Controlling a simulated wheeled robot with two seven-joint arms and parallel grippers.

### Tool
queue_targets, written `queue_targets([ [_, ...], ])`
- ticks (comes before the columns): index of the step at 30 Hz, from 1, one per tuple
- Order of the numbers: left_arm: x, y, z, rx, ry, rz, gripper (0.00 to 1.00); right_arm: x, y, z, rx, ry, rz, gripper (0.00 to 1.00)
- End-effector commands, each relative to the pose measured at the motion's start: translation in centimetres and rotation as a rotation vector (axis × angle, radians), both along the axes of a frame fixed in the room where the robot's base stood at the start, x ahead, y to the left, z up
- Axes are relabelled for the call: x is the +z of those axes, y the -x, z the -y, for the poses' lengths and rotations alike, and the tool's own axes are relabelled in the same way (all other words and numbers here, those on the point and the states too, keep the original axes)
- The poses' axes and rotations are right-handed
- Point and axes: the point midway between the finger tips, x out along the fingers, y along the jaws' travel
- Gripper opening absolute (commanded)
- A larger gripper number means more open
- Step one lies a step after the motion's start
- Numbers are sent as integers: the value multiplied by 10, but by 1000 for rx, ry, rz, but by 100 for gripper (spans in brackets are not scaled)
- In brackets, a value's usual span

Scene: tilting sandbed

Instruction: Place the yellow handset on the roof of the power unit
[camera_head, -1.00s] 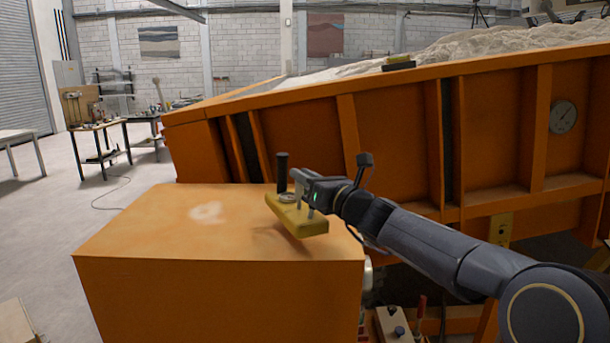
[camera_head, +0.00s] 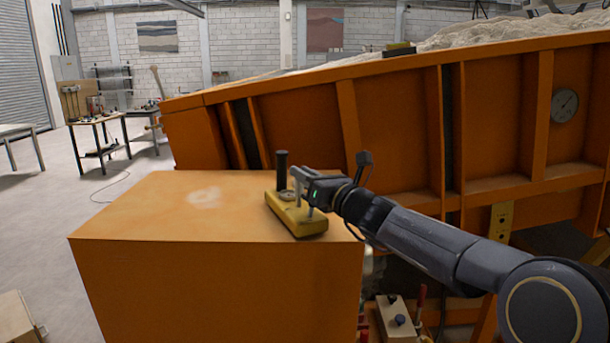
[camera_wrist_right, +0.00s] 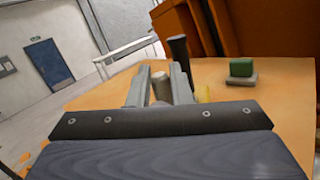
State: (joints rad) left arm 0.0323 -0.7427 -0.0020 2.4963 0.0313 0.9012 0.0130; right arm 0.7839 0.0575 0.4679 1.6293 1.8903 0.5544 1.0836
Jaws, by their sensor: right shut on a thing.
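The yellow handset (camera_head: 298,220) has a black upright stick and a round grey dial on top. It is level at the right part of the roof of the orange power unit (camera_head: 150,205), its underside apparently touching the roof. My right gripper (camera_head: 304,188) comes in from the right and is shut on the handset's grey upright part. In the right wrist view the fingers (camera_wrist_right: 160,85) are on either side of a grey post, with the black stick (camera_wrist_right: 178,58) just beyond. The fingers hide most of the handset there. My left gripper is not in view.
The orange sandbed frame (camera_head: 390,130), with a gauge (camera_head: 564,105), rises close behind the unit. A small green block (camera_wrist_right: 241,67) on a grey base shows in the wrist view. A control box (camera_head: 397,318) stands lower right. The roof's left part is clear, with a pale patch (camera_head: 203,195).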

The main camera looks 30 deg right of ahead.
Motion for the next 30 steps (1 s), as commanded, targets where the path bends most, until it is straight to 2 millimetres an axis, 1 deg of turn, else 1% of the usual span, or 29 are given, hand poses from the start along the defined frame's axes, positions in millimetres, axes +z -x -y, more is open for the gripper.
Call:
queue_targets([
  [9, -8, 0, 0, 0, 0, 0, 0, -6, 0, -1, 1, 1, 4, 0],
  [10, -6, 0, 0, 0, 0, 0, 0, -4, 0, 0, 1, 1, 4, 22],
  [15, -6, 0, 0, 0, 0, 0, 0, -5, 0, 0, 0, 1, 2, 44],
  [24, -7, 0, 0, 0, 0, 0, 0, -7, 2, 1, -2, 1, -1, 44],
  [26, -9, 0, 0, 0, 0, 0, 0, -8, 7, 2, -3, 3, 0, 44],
  [30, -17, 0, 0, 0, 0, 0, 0, -12, 29, 5, -5, 3, 1, 44],
])
